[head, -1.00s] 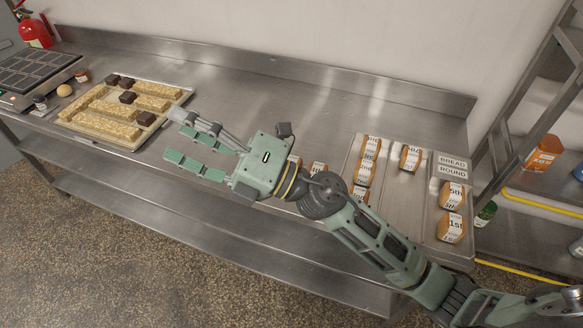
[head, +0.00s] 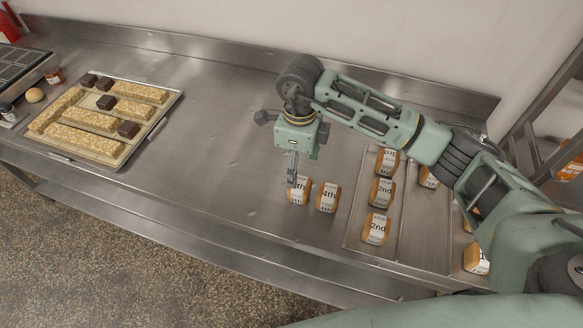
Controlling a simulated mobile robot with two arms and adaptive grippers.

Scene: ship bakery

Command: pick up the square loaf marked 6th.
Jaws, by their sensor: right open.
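A small loaf (head: 304,191) with a white label stands on the steel counter. Its label ends in "th", but the fingers hide the figure, so I cannot tell whether it is the 6th. A loaf marked 4th (head: 328,197) stands just to its right, a small gap apart. My right gripper (head: 292,181) points down with its fingers at the left loaf's far left part. It is open; whether a finger touches the loaf, I cannot tell. My left gripper is not in view.
A divided metal tray (head: 351,238) at right holds several loaves, two marked 2nd (head: 376,229); my right arm covers part of it. A baking tray (head: 150,128) with pale slabs and dark cubes lies at left. The counter between is clear.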

